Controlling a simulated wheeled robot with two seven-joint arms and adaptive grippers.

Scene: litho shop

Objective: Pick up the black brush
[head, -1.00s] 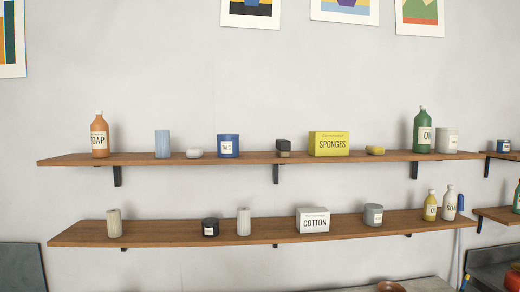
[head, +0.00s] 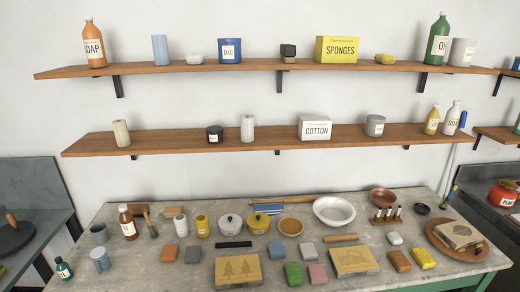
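I cannot tell for sure which thing is the black brush. A small dark block (head: 288,51) with a black top and a greyish-brown lower part stands on the upper shelf (head: 260,67), between a blue tin and the yellow sponges box. A flat black bar (head: 234,244) lies on the grey table, behind a wooden block with trees drawn on it. Neither of my grippers is in view.
The grey table (head: 345,211) is crowded with bowls, pots, coloured blocks and bottles. A lower shelf (head: 270,141) holds tins, a cotton box and bottles. A dark slab (head: 30,190) stands at left. A red tin (head: 503,193) is at the right edge.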

